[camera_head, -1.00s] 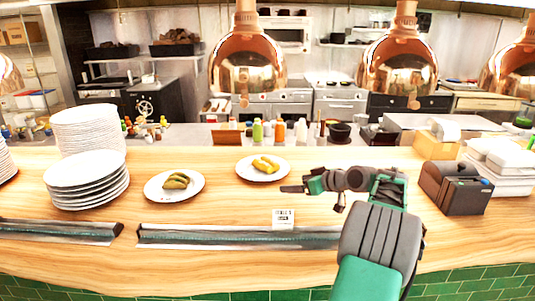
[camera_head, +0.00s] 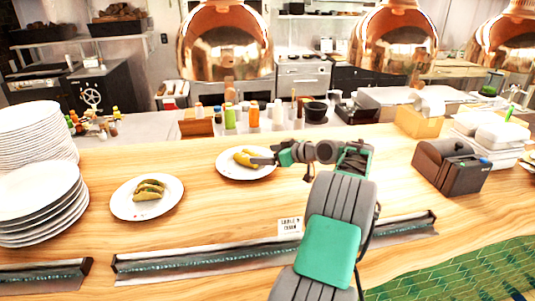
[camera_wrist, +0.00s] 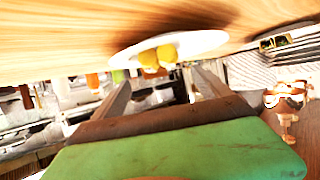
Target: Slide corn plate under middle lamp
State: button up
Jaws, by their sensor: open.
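The corn plate (camera_head: 232,174) is a white round plate with yellow corn (camera_head: 245,157) on it, on the wooden counter. My gripper (camera_head: 264,161) is at its right side, fingertips overlapping the rim in this view; contact is unclear. In the wrist view the open fingers (camera_wrist: 162,84) point at the plate (camera_wrist: 205,41) and corn (camera_wrist: 158,58), with nothing held between them. Three copper lamps show: a left one (camera_head: 225,50), a middle one (camera_head: 392,48) and a right one (camera_head: 503,45). The plate lies in front of the left one, left of the middle one.
A taco plate (camera_head: 127,207) lies to the left, beside stacked white plates (camera_head: 40,190). A ticket rail (camera_head: 200,262) and small card (camera_head: 290,227) are at the front. Bottles (camera_head: 254,115) stand behind. A dark printer (camera_head: 450,168) is at the right; bare counter lies before it.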

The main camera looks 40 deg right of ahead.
aim_at(252, 154)
jog(key=p+x, duration=0.1)
jog(key=x, duration=0.6)
jog(key=shift+w, duration=0.1)
jog(key=shift+c, duration=0.5)
grip_shut()
dwell(0.3)
